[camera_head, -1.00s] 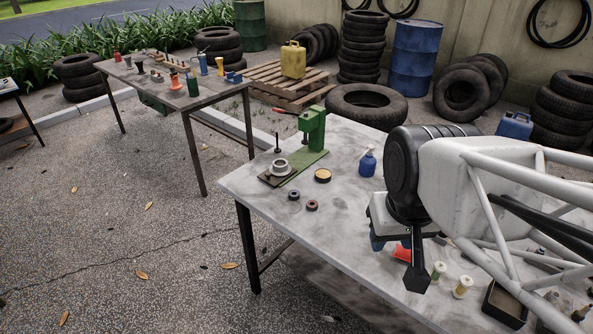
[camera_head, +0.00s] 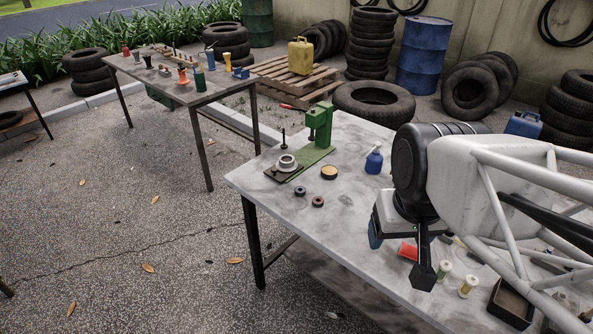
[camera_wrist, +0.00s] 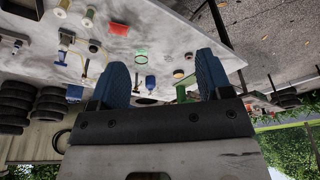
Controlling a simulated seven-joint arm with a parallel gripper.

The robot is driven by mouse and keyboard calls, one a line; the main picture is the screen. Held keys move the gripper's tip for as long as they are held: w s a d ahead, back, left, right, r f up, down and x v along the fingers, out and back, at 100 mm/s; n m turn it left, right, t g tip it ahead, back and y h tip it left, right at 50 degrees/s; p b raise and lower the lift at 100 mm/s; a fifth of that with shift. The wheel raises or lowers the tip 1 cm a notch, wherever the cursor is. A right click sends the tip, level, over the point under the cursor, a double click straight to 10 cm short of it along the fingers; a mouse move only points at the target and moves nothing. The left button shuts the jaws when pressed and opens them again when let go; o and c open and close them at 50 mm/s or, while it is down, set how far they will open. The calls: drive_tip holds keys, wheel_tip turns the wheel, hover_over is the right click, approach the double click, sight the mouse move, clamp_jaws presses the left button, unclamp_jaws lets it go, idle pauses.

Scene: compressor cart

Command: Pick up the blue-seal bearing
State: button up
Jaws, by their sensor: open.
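Two small dark rings, which look like bearings, lie flat near the front left of the grey table: a left ring (camera_head: 299,191) and a right ring (camera_head: 318,201). They are too small to tell which has a blue seal. My gripper (camera_head: 424,275) is to their right, over the table and apart from them; only one dark finger shows clearly in the head view. In the wrist view, my gripper's two blue fingers (camera_wrist: 161,62) are spread apart with nothing between them. One small ring (camera_wrist: 189,56) shows past the gap, out on the table.
A green press (camera_head: 319,130) stands behind the rings, with a round tin (camera_head: 329,172) beside it. A blue bottle (camera_head: 374,161) is further right. A red object (camera_head: 408,250) and spools (camera_head: 468,286) lie near my gripper. The tabletop between rings and gripper is mostly clear.

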drive_tip(key=shift+w, duration=0.1)
drive_tip(key=n+g, duration=0.3)
drive_tip(key=n, duration=1.5)
hover_over(300, 189)
drive_tip(key=f, duration=2.2)
drive_tip(key=shift+s+d+f, duration=0.2)
drive_tip(key=shift+f, duration=0.2)
drive_tip(key=shift+w+a+f, duration=0.15)
drive_tip(key=shift+w+f, duration=0.1)
drive_tip(key=shift+f, duration=0.1)
drive_tip(key=shift+f, duration=1.3)
